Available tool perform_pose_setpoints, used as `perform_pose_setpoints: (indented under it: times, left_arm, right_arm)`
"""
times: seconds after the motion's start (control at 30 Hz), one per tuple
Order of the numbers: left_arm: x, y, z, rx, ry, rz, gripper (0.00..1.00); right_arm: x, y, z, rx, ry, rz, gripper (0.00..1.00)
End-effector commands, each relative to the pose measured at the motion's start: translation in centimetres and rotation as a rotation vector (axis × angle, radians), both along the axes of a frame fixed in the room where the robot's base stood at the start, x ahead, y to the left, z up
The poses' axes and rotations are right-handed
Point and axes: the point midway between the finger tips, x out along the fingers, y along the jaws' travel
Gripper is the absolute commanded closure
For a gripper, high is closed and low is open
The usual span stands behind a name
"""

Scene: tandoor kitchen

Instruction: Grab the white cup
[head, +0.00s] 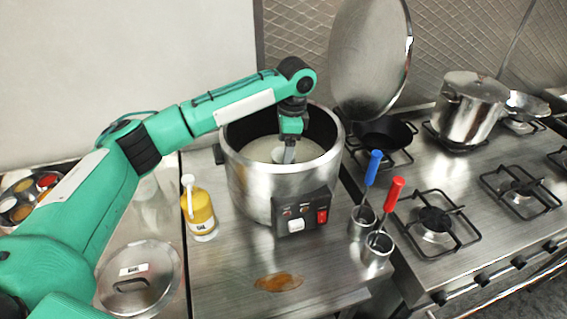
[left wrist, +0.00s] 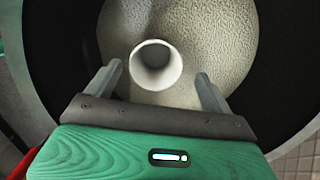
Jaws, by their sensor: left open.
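The white cup (left wrist: 157,66) shows in the left wrist view as a round open rim, seen from above. It rests in or on the pale grainy contents (left wrist: 225,35) of a large steel pot. My left gripper (left wrist: 159,70) is open, with one finger on each side of the cup and visible gaps to it. In the head view my left gripper (head: 289,152) points down inside the pot (head: 255,180), and the cup is mostly hidden behind its fingers. My right gripper is not in view.
The pot's dark inner wall (left wrist: 60,50) surrounds the gripper. A yellow bottle (head: 199,212) stands left of the pot. Red- and blue-handled tools in metal cups (head: 376,250) stand to its right. A raised round lid (head: 370,50) is behind, and gas burners (head: 435,222) lie right.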

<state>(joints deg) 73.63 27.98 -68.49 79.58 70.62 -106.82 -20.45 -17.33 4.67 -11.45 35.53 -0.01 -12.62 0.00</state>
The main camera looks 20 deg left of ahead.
Motion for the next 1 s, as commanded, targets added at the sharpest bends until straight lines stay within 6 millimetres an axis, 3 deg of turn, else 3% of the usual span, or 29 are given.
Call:
perform_pose_setpoints:
  times: [0.23, 0.4, 0.67, 0.9, 1.0]
  left_arm:
    - [-0.7, 0.4, -2.8, 0.003, 0.004, 0.0, 0.15]
    - [-0.8, 0.5, -4.8, 0.001, 0.002, 0.0, 0.15]
    - [-0.8, 0.5, -5.2, 0.001, 0.0, -0.001, 0.15]
    - [-0.8, 0.5, -5.2, 0.001, 0.0, -0.001, 0.62]
    - [-0.7, 0.5, -5.2, 0.001, 0.0, -0.001, 0.63]
  right_arm:
    - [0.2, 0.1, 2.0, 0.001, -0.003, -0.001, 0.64]
    - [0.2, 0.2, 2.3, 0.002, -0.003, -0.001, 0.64]
    - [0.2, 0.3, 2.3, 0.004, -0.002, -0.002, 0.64]
    - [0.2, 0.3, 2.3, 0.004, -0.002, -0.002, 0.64]
    - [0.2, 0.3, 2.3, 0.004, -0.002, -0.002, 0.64]
